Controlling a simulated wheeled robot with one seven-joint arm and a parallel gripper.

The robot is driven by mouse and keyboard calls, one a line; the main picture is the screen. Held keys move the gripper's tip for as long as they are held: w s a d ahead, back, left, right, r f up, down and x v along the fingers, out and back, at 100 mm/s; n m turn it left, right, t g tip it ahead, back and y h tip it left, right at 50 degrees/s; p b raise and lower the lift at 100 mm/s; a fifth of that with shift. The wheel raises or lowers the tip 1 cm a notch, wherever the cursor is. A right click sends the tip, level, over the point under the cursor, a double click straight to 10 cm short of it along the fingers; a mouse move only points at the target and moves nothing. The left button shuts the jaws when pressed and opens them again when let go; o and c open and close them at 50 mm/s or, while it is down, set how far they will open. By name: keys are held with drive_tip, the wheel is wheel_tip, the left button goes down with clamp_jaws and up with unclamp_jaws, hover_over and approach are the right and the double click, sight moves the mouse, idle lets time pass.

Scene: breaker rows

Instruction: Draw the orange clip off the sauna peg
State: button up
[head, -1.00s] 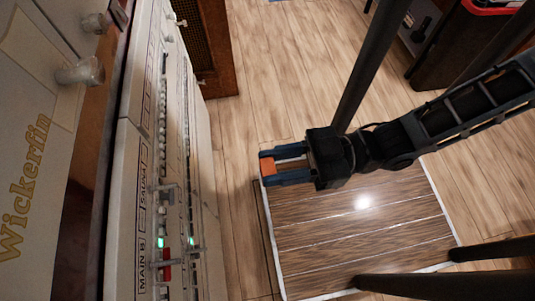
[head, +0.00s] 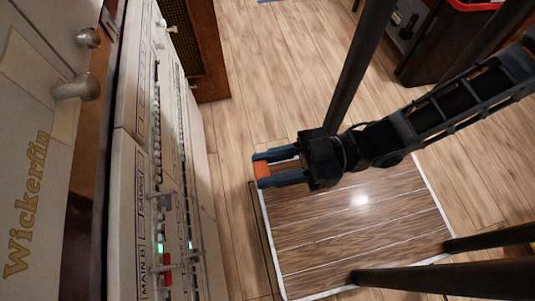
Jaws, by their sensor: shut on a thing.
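My gripper (head: 262,170) is shut on the orange clip (head: 262,169), which shows as a small orange block between the blue fingertips. The clip is held in the air, clear of the breaker panel (head: 128,215) to its left. The sauna label (head: 141,187) is on the panel at the left, above the MAIN B label. A peg (head: 165,201) stands out beside the sauna label, with no orange on it. The finger bodies hide part of the clip.
A green light (head: 160,248) and a red part (head: 167,278) sit low on the panel by MAIN B. Knobs (head: 76,86) stick out of the door at the far left. A wood-planked mat (head: 350,225) lies on the floor below my gripper. Open floor lies between panel and gripper.

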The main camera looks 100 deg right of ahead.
drive_tip(key=shift+s, duration=0.1)
drive_tip(key=s+p, duration=0.2)
drive_tip(key=s, duration=0.4)
idle(1.2)
drive_tip(key=s+p, duration=0.1)
drive_tip(key=s, duration=0.6)
idle(0.6)
drive_tip(key=shift+s, duration=0.1)
idle(0.4)
